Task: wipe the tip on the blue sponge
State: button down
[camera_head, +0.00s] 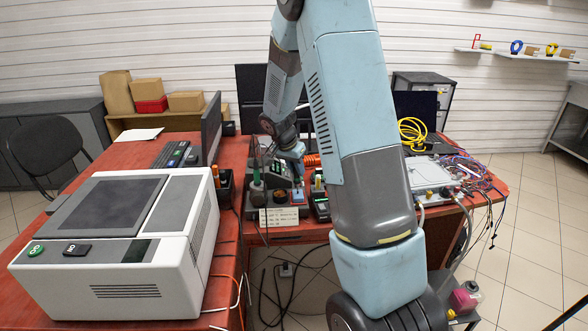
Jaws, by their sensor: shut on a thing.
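The blue sponge (297,196) is a small blue block at the front of the red desk, near the middle of the view. My gripper (298,168) is small in the view, pointing down just above the sponge. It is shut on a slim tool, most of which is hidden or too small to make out. I cannot tell whether the tool's tip touches the sponge.
A green-handled tool (257,186) stands upright left of the sponge, behind a white label card (279,216). A large white machine (118,243) fills the left desk. At right are a metal box with wires (432,174) and a yellow cable coil (412,132).

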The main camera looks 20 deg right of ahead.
jog(key=shift+s+d, duration=0.15)
jog(key=shift+d, duration=0.4)
jog(key=shift+a, duration=0.2)
jog(key=shift+w+a, duration=0.35)
jog(key=shift+a, duration=0.5)
jog(key=shift+d, duration=0.15)
jog(key=shift+s+d, duration=0.35)
jog(key=shift+d, duration=0.55)
jog(key=shift+a, duration=0.2)
jog(key=shift+w+a, duration=0.35)
jog(key=shift+a, duration=0.5)
jog(key=shift+d, duration=0.15)
